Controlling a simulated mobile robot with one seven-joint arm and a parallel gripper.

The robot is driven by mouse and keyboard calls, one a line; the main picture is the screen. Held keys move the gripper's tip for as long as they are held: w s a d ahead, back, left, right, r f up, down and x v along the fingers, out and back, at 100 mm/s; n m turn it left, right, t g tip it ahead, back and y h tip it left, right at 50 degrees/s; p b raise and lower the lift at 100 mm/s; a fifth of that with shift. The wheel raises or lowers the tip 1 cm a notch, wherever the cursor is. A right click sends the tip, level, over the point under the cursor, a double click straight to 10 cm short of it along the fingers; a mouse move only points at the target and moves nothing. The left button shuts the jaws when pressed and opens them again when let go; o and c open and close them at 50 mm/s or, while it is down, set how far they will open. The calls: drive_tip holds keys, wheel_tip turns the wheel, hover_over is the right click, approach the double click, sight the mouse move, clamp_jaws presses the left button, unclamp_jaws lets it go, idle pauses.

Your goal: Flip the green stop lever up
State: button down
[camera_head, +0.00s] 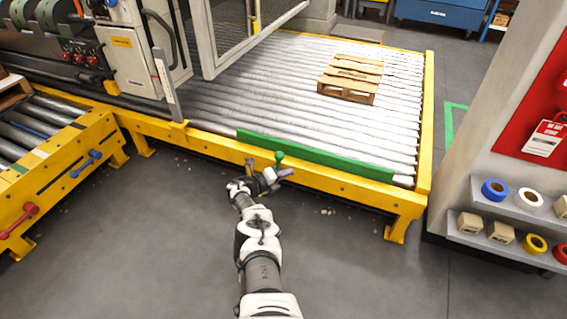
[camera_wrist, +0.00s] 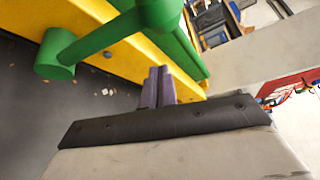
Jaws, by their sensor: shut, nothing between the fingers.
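The green stop lever (camera_head: 279,157) is at the front yellow rail of the roller conveyor, its rounded end showing just above my gripper. In the wrist view the lever (camera_wrist: 92,39) is large and close, a green rod with a thick end at the lower left and another at the top edge. My gripper (camera_head: 287,172) is right beside the lever, slightly below and right of its rounded end. Its purple fingers (camera_wrist: 158,87) are together with nothing between them. They are apart from the rod in the wrist view; depth is hard to judge. My wrist hides the lever's lower part in the head view.
A long green stop bar (camera_head: 315,155) lies along the conveyor's front edge. A wooden pallet (camera_head: 351,78) sits on the rollers. A blue lever (camera_head: 86,164) and a red lever (camera_head: 20,218) are on the left conveyor. The grey floor (camera_head: 345,270) in front is clear.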

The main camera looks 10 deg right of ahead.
drive_tip(key=f+p+v, duration=0.1)
drive_tip(key=p+v, duration=0.2)
drive_tip(key=v, duration=0.6)
drive_tip(key=shift+w+a, duration=0.2)
drive_tip(key=shift+a, duration=0.25)
